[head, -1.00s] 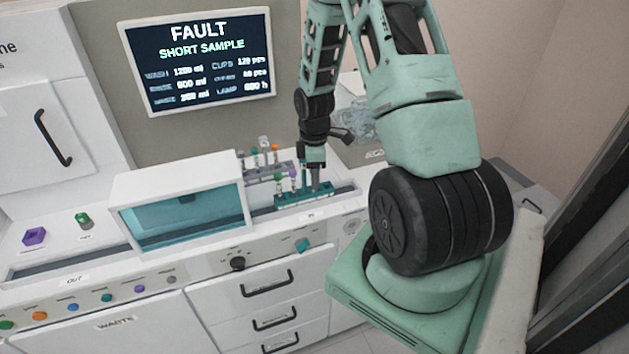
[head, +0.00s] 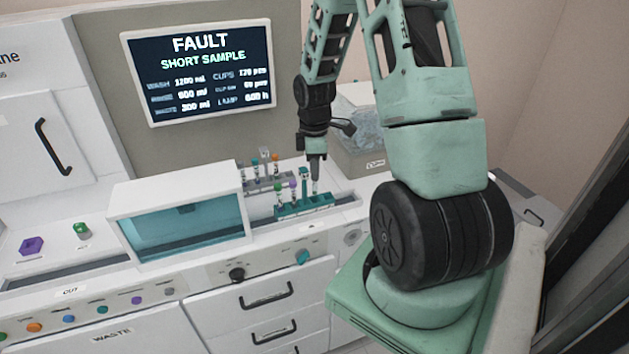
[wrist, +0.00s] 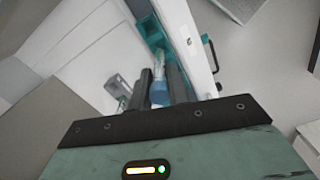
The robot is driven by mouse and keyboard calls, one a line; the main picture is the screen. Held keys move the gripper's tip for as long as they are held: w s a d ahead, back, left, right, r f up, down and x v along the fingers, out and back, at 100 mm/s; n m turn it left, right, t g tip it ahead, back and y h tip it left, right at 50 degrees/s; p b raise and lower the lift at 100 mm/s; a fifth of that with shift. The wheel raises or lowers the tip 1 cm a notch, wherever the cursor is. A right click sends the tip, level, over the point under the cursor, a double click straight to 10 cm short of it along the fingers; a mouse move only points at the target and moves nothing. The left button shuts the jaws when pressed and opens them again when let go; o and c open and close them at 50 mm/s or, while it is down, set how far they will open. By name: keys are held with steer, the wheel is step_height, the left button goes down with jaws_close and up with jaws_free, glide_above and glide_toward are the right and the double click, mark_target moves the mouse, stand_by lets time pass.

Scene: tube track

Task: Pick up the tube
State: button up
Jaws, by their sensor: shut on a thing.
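My gripper (head: 317,170) is shut on a tube (head: 316,186) and points down over the right end of a teal rack (head: 318,206). In the wrist view the tube's blue cap (wrist: 158,93) sits between the two fingers, with a pale clear body beyond it. Whether the tube's lower end is clear of the rack, I cannot tell. Other tubes stand upright in the same rack just left of my gripper, including a purple-capped one (head: 292,190) and a green-capped one (head: 278,191).
A grey rack (head: 262,185) with several tubes stands behind the teal one. A white hood with a teal window (head: 190,222) is to the left. A box (head: 362,150) stands behind on the right. The screen (head: 205,75) reads "FAULT SHORT SAMPLE". A purple block (head: 32,245) lies far left.

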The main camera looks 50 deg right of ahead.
step_height(320, 180, up, 13)
steer(key=b, duration=0.1)
stand_by(0.3)
